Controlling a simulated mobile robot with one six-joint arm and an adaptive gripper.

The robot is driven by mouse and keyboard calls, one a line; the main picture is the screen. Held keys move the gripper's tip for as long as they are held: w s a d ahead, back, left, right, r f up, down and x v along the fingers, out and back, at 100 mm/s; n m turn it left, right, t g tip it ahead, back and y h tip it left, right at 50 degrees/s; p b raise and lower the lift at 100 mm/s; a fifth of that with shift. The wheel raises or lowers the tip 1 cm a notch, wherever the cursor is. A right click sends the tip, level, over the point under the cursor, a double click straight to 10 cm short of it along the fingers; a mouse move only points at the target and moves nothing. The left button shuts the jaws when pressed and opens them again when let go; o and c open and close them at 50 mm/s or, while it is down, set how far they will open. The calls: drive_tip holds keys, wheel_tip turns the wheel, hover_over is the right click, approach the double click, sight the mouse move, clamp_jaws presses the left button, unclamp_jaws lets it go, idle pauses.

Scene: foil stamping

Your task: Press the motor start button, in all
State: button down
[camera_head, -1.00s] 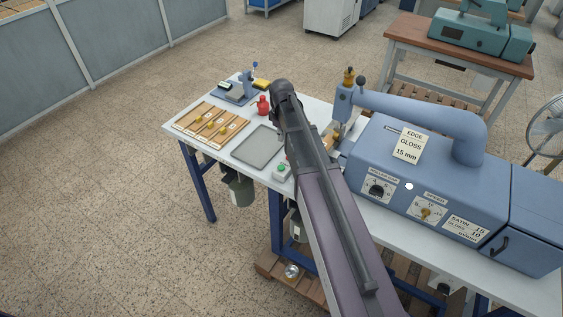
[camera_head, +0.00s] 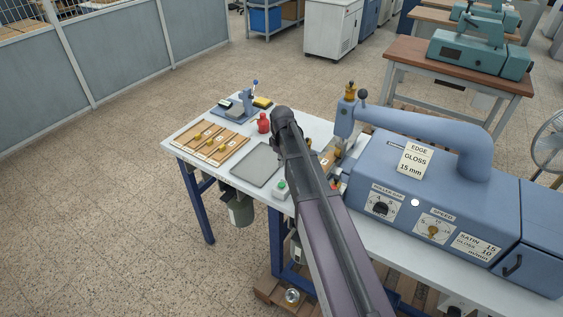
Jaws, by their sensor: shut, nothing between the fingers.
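A small light-grey box with a green button (camera_head: 281,184) sits on the near edge of the white table, just left of my arm. Part of the box is close to the arm's outline in this view. The blue stamping machine (camera_head: 440,172) stands to the right on the same table, with two dials and a round white spot on its front. My arm crosses the middle of the view, with a dark joint at its upper end. My gripper cannot be made out; the arm may hide it.
A grey tray (camera_head: 256,165) lies left of the box. Wooden boards (camera_head: 211,144), a red bottle (camera_head: 263,123) and a small blue hand press (camera_head: 247,98) are farther left. A bucket (camera_head: 238,208) hangs below the table. Open floor lies left of the table.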

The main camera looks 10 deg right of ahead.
sight(282, 184)
drive_tip(key=shift+f+b, duration=4.4)
drive_tip(key=shift+f, duration=0.25)
drive_tip(key=shift+f, duration=0.1)
